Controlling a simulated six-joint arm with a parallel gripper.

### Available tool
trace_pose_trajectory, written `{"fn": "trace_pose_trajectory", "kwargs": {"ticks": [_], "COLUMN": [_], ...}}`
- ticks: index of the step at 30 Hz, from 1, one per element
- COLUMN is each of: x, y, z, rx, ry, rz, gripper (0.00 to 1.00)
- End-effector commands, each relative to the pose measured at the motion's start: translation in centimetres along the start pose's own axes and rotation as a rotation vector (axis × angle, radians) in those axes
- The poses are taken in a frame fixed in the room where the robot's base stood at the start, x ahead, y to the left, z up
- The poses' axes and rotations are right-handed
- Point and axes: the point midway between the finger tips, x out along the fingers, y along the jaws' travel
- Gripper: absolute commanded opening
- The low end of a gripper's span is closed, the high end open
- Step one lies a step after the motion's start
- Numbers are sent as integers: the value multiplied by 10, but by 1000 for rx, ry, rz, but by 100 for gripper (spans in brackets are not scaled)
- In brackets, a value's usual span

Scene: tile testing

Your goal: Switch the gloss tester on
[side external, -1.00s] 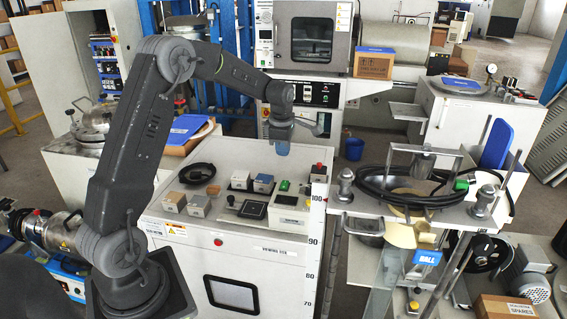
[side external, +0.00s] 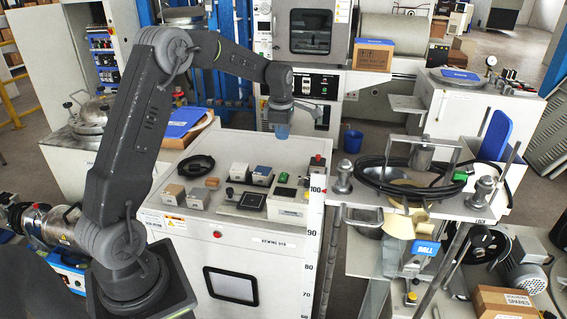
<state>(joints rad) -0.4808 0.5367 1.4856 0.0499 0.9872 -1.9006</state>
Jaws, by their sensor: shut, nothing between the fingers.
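A pale instrument (side external: 291,195) with a dark display and a green switch (side external: 283,178) sits at the right end of the white cabinet's top. It may be the gloss tester, but its label is too small to read. Whether the switch is on or off cannot be told. My gripper (side external: 282,131) points down above the back of the cabinet, well clear of the instrument. Its tip is bluish, and it is shut and empty.
Small blocks (side external: 174,193), a black cable coil (side external: 197,166), a dark-screened device (side external: 252,201) and a red button (side external: 317,158) share the cabinet top (side external: 222,150). A stand with a cable loop (side external: 405,188) rises close on the right.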

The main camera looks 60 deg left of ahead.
Motion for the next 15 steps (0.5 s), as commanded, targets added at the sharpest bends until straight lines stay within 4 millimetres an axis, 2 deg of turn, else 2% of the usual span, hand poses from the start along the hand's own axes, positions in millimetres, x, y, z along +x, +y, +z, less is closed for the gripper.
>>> {"fn": "trace_pose_trajectory", "kwargs": {"ticks": [5, 15], "x": [12, 78], "y": [0, -1], "z": [0, 0], "rx": [0, 0], "ry": [1, 2], "rz": [-2, -5], "gripper": [0, 0]}}
